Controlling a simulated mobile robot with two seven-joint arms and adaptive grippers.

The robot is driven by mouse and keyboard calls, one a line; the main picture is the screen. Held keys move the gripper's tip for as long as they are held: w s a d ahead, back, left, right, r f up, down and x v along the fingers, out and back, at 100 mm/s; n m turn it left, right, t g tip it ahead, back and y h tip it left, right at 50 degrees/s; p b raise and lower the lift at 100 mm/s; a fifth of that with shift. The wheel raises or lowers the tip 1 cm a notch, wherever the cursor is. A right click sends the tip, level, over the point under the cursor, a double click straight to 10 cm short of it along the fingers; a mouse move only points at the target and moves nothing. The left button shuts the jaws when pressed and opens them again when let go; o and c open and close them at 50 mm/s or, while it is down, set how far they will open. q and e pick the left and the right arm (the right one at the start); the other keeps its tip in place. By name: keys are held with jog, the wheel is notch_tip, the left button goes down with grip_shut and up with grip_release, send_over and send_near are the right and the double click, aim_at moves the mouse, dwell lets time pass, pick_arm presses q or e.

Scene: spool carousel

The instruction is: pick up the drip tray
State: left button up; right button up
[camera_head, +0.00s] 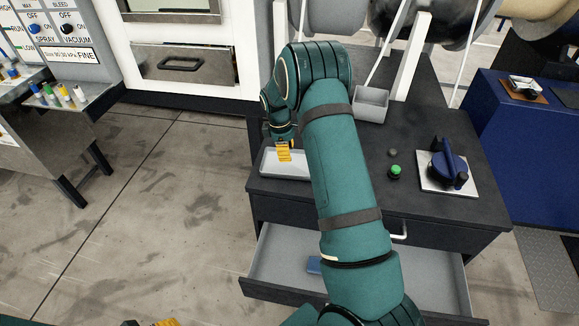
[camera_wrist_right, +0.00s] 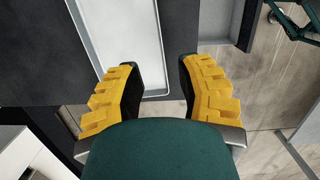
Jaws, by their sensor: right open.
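The drip tray (camera_head: 299,170) is a shallow, pale rectangular tray on the left front corner of the dark cabinet top. It also shows in the right wrist view (camera_wrist_right: 122,35), running up out of the picture. My right gripper (camera_head: 284,153) has yellow fingertips and is over the tray, hiding part of it. In the right wrist view my right gripper (camera_wrist_right: 157,72) is open, with the tray's near end between and beyond its fingers; contact cannot be told. Yellow fingertips of my left gripper (camera_head: 166,322) just show at the bottom edge of the head view.
A small grey bin (camera_head: 370,104) stands behind my right arm. A green button (camera_head: 395,171) and a blue rotary handle (camera_head: 448,169) are on the cabinet top at right. The cabinet's drawer (camera_head: 277,262) is open below, with a blue item inside.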

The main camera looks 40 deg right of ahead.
send_over(290, 175)
jog(key=f, duration=0.6)
jog(key=shift+w+f+b, duration=0.1)
jog(key=shift+w+b, duration=0.1)
jog(key=shift+b, duration=0.2)
jog(key=shift+s+d+f+b, duration=0.1)
jog(key=shift+f+b, duration=0.25)
jog(key=shift+f, duration=1)
jog(key=shift+s+f+b, duration=0.1)
jog(key=shift+f+b, duration=0.2)
jog(key=shift+f, duration=1.05)
jog(key=shift+o, duration=0.3)
jog(key=shift+r, duration=0.1)
grip_shut()
